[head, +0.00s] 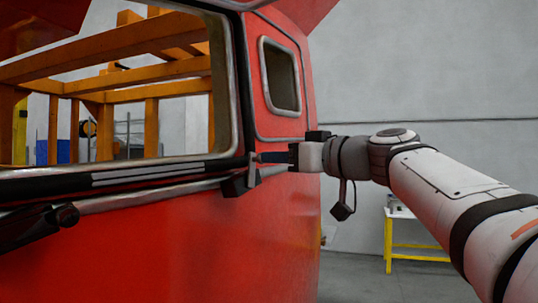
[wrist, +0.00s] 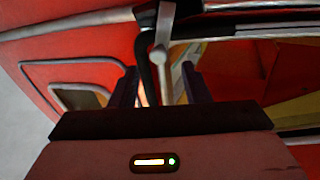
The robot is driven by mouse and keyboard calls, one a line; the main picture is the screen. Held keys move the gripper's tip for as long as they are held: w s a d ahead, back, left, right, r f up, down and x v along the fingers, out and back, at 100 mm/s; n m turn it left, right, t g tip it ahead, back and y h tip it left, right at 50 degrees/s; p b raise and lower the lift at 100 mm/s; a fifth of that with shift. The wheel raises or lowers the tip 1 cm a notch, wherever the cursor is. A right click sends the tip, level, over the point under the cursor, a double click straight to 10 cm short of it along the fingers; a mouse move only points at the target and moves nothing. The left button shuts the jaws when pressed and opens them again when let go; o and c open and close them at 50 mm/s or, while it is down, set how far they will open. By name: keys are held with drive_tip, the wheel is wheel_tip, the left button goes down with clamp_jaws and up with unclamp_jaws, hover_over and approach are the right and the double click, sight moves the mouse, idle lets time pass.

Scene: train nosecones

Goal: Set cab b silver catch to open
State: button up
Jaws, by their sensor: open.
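The silver catch (head: 252,170) sits at the lower right corner of the red cab's (head: 190,240) large window frame. In the wrist view the catch (wrist: 162,40) is a grey bar with a rounded joint, running down toward the space between my fingers. My gripper (head: 262,157) is at the catch, reaching in from the right. In the wrist view my gripper (wrist: 160,78) is open, with one dark finger on each side of the catch's line. I cannot tell whether either finger touches it. The catch's lower end is partly hidden by my gripper in the head view.
A small side window (head: 281,76) is right of the catch. A dark wiper-like part (head: 38,225) is mounted low on the left. Orange beams (head: 120,70) show through the large window. A yellow-legged table (head: 415,258) stands behind my arm at right.

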drive_tip(key=shift+p+x, duration=0.5)
drive_tip(key=shift+x, duration=1.75)
drive_tip(key=shift+c, duration=0.3)
